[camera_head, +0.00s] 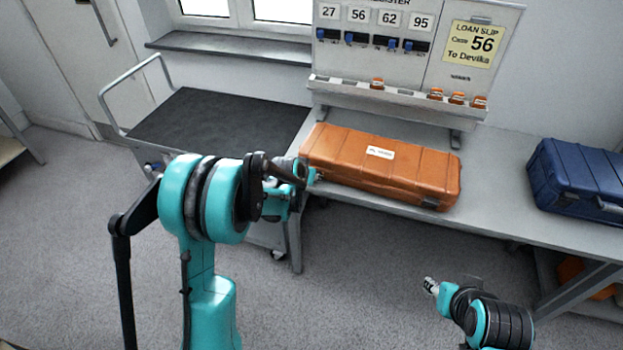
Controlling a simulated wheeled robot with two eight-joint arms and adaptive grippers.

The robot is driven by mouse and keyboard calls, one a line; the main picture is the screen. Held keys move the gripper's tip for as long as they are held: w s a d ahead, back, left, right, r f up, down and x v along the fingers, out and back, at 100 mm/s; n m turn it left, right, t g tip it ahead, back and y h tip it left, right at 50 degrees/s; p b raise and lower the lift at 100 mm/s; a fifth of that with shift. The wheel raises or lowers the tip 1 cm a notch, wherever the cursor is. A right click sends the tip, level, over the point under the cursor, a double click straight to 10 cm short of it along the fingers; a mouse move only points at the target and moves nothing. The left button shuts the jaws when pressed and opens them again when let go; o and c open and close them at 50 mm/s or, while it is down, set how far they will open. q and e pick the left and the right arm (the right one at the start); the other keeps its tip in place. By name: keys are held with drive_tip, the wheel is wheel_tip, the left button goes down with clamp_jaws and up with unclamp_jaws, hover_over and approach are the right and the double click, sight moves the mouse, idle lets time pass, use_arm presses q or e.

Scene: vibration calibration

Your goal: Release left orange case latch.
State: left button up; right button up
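An orange case (385,168) lies closed on the grey table, its long side facing me. A white label (380,152) is on its lid. My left gripper (308,174) is at the left end of the case's front side, touching it or very close. The left latch is hidden behind the gripper and wrist, and I cannot tell whether the fingers are open or shut. My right gripper (430,286) is low over the floor, away from the table. Its fingers are too small to read.
A blue case (580,183) lies at the table's right. A board (400,45) with numbers and a yellow loan slip (474,44) stands behind the orange case. A cart with a black top (220,122) is at the left. Grey table (490,190) is bare between the cases.

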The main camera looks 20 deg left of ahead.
use_arm(q)
drive_tip(key=shift+s+f+t+b, duration=0.15)
drive_tip(key=shift+f+t+b, duration=0.1)
drive_tip(key=shift+t+b, duration=0.45)
drive_tip(key=shift+s+f+t+b, duration=0.1)
drive_tip(key=shift+f+t+b, duration=0.15)
drive_tip(key=shift+t+b, duration=0.45)
drive_tip(key=o, duration=1.2)
drive_tip(key=shift+c, duration=0.2)
drive_tip(key=shift+r, duration=0.1)
drive_tip(key=v, duration=1.2)
drive_tip(key=shift+w+a, duration=0.1)
drive_tip(key=shift+a, duration=0.05)
